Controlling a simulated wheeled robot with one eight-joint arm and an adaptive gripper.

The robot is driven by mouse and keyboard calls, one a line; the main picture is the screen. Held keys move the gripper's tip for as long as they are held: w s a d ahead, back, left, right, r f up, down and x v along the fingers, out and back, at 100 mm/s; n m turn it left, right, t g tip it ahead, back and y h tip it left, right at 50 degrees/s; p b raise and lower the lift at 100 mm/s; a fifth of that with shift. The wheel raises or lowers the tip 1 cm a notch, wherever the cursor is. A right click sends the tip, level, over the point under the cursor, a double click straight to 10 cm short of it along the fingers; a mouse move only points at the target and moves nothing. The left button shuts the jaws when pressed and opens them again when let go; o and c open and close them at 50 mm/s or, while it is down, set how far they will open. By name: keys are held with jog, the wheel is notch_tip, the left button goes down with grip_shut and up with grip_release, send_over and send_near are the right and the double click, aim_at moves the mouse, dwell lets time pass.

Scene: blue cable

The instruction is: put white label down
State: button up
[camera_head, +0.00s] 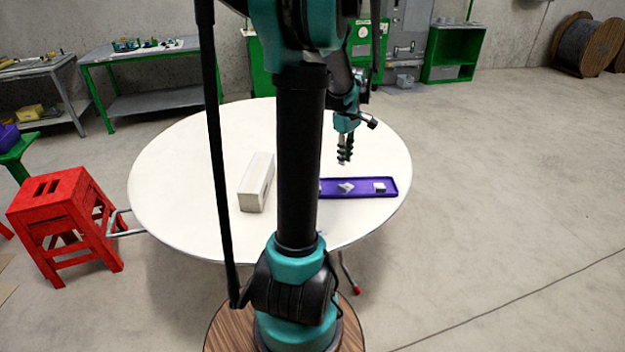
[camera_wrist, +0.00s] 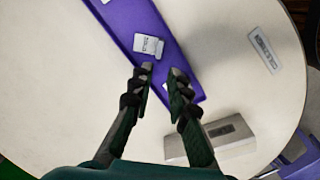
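A white label (camera_wrist: 149,45) with small dark print lies in the long purple tray (camera_wrist: 185,62) in the wrist view, just beyond my fingertips. A second white piece (camera_wrist: 167,87) shows between the fingers, partly hidden by the right one. A third sits at the top edge of the view. The head view shows two white pieces, one near the tray's middle (camera_head: 346,187) and one near its right end (camera_head: 380,187). My gripper (camera_wrist: 160,73) is open, its fingertips apart with nothing seen held. In the head view my gripper (camera_head: 343,160) appears above the table beyond the tray.
A pale box (camera_head: 257,182) stands on the round white table (camera_head: 190,155), left of the tray. A small lettered plate (camera_wrist: 263,50) lies on the tabletop in the wrist view. A red stool (camera_head: 62,208) stands left of the table.

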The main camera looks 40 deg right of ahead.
jog(key=w+a+t, duration=0.1)
jog(key=w+a, duration=0.3)
jog(key=a, duration=0.9)
jog(key=s+a+f+t, duration=0.1)
jog(key=s+a+f, duration=0.1)
jog(key=a, duration=0.6)
jog(key=s+a+f+m+t, duration=0.1)
jog(key=s+a+f, duration=0.1)
jog(key=a, duration=0.7)
jog(key=s+a+f+m+t, duration=0.1)
jog(key=s+a+f, duration=0.2)
jog(key=a, duration=0.5)
jog(key=shift+s+a, duration=0.35)
jog(key=shift+s, duration=0.2)
